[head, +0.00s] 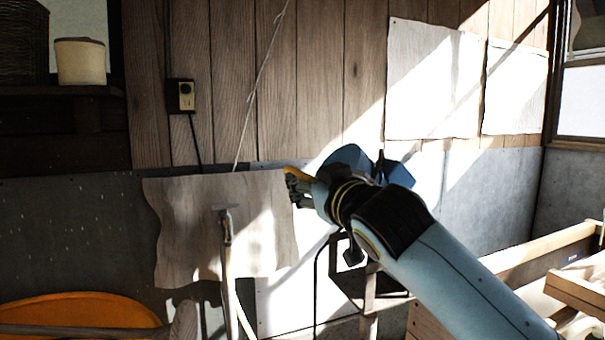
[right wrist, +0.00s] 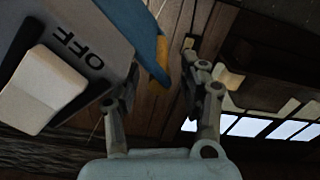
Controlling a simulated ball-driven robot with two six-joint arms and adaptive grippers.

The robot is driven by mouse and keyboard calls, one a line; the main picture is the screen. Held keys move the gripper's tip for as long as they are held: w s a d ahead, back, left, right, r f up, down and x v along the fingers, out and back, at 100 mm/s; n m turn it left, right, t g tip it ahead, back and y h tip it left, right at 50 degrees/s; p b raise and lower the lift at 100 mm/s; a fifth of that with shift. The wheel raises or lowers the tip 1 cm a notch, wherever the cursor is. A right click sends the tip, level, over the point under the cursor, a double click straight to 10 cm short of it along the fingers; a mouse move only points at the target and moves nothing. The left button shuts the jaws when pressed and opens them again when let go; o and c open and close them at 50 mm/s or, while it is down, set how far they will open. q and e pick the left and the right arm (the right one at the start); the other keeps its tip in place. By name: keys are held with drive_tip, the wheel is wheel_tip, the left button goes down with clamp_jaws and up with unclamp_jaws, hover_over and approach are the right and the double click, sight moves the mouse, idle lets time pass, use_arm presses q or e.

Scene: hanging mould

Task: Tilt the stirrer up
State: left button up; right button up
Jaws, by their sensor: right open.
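The stirrer seems to be the blue body (head: 349,158) behind my right wrist in the head view, mostly hidden by my arm. In the right wrist view a grey housing (right wrist: 82,22) marked OFF, with a pale switch (right wrist: 42,90) and blue and yellow parts, fills the upper left, very close. My right gripper (head: 296,188) is at the left side of the blue body, by a yellow part. In the right wrist view its fingers (right wrist: 160,65) are apart, with the yellow edge near the left finger. Contact cannot be told. My left gripper is not in view.
A wooden-handled tool (head: 227,245) stands upright left of my gripper. An orange basin (head: 80,310) is at lower left. A wooden frame (head: 540,255) stands at the right. A small box (head: 181,95) and paper sheets (head: 432,80) are on the plank wall.

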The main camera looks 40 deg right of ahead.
drive_tip(key=shift+x, duration=1.85)
clamp_jaws()
